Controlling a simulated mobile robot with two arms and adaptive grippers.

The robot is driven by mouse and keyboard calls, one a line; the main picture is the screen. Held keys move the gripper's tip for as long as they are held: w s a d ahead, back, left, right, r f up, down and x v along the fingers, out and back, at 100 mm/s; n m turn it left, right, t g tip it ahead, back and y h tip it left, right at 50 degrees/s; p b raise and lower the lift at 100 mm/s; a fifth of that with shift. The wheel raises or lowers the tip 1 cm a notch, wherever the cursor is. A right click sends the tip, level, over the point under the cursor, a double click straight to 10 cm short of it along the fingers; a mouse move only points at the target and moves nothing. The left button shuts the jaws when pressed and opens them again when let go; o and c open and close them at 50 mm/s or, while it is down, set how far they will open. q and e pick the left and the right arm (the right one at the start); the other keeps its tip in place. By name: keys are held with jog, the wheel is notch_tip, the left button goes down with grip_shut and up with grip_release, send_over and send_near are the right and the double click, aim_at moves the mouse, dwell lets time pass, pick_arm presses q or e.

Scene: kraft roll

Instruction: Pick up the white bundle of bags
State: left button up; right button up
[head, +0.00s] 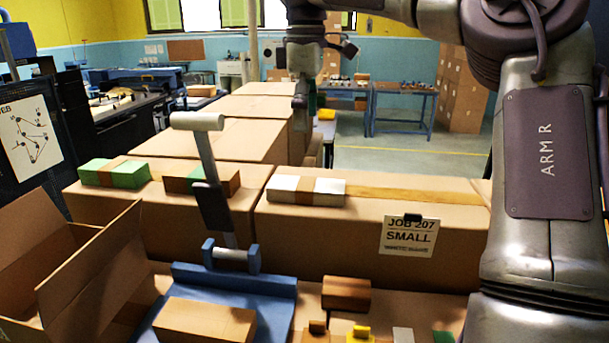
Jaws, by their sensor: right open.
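The white bundle of bags (306,190) has a brown band round its middle. It lies flat on top of a large cardboard box (330,240), near that box's left end, with nothing on it. My right arm comes in from the right and reaches across the top of the head view. My right gripper (302,110) hangs down above and behind the white bundle, apart from it. It is open and looks empty, though its fingers are small and dark here. My left gripper is not in view.
A grey lever (205,160) rises from a blue base (240,281) in front. An open carton (95,270) stands at left. A JOB 207 SMALL label (409,236) hangs on the box front.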

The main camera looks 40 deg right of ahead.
jog(key=p, duration=0.1)
send_over(306, 183)
jog(key=f, duration=0.5)
jog(key=shift+s+a, duration=0.25)
jog(key=f, duration=0.3)
jog(key=shift+w+d+f+p, duration=0.1)
jog(key=shift+w+d+p, duration=0.1)
jog(key=shift+p, duration=0.1)
jog(key=shift+w+f, duration=0.1)
jog(key=shift+f, duration=0.1)
jog(key=f+p, duration=0.3)
jog(key=f, duration=0.1)
jog(key=shift+s, duration=0.2)
jog(key=shift+w+d+f, duration=0.1)
jog(key=shift+d+f, duration=0.05)
jog(key=shift+f, duration=0.35)
jog(key=c, duration=0.4)
jog(key=shift+r, duration=0.1)
jog(key=c, duration=0.9)
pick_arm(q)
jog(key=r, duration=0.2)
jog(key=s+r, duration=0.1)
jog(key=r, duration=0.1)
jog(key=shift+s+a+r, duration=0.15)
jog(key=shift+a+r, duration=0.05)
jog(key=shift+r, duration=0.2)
